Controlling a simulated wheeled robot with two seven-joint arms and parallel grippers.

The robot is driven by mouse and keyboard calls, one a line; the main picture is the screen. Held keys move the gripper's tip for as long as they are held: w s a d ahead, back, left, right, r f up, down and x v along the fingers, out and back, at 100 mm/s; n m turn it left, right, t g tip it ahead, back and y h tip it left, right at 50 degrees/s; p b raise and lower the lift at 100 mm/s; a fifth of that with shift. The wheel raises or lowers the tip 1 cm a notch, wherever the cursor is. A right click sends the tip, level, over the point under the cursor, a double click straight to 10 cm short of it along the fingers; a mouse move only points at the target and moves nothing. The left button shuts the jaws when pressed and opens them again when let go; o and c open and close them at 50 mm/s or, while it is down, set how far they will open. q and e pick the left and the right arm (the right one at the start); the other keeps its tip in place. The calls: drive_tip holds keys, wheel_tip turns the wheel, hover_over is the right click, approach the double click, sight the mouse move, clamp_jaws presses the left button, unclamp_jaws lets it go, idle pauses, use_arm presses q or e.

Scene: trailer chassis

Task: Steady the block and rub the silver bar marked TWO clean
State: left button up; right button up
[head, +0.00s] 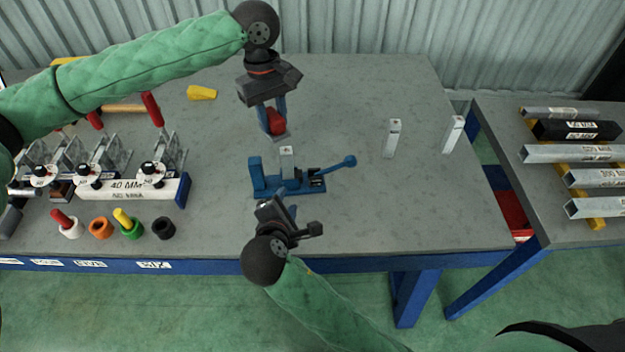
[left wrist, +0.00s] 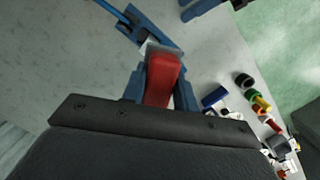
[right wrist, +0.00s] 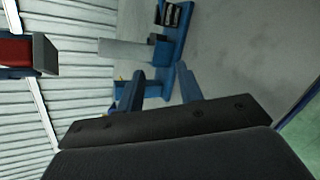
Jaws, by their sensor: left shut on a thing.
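A blue clamp block (head: 290,185) with a lever stands mid-table and holds an upright silver bar (head: 287,155); the bar also shows in the right wrist view (right wrist: 125,50). I cannot read its mark. Two more silver bars, (head: 392,138) and (head: 453,134), stand to the right, marks unreadable. My left gripper (head: 273,118) is shut on a red-handled tool with a grey face (left wrist: 163,78), held behind and above the clamped bar, apart from it. My right gripper (right wrist: 158,88) is open at the block's front side; I cannot tell whether the fingers touch it.
At left are toggle clamps (head: 155,170) on a white bar marked 40 MM (head: 135,187), and coloured rings (head: 100,228) at the front. A yellow piece (head: 201,92) lies behind. A side table (head: 530,215) holds metal bars. Table right of the block is mostly clear.

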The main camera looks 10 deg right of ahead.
sight(329, 170)
drive_tip(key=w+d+r+m+g+h, duration=0.2)
drive_tip(key=w+d+r+g+h, duration=0.15)
drive_tip(key=d, duration=0.35)
drive_tip(key=x, duration=1.2)
drive_tip(key=shift+w+a+f, duration=0.15)
drive_tip(key=shift+a+f, duration=0.1)
clamp_jaws()
